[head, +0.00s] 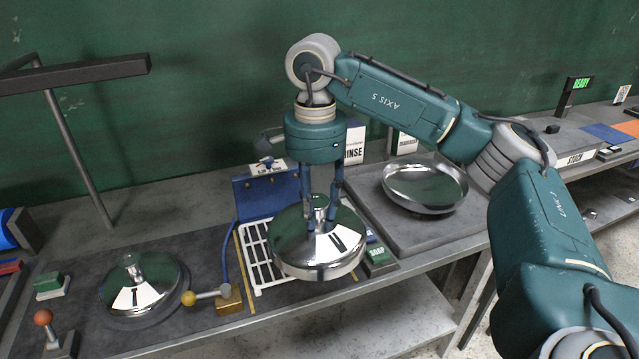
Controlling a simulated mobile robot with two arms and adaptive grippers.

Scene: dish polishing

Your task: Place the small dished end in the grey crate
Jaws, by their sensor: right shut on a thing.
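My right gripper (321,212) points down, shut on the knob of a shiny domed dished end (318,257). It holds this dished end, dome up, in front of a white rack. A second shiny domed dished end with a knob (138,284) sits on a dark round base at the left. A shiny open dish (425,186) lies on a grey tray (458,226) at the right. I cannot tell from their look which one is the small dished end. I cannot make out a grey crate. My left gripper is not in view.
The white rack (255,257) and a blue panel (262,197) stand behind the held piece. A green soap block (378,256), a ball-ended brass clamp (229,301) and a red-knobbed lever (46,321) are nearby. A lamp (75,76) overhangs the left.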

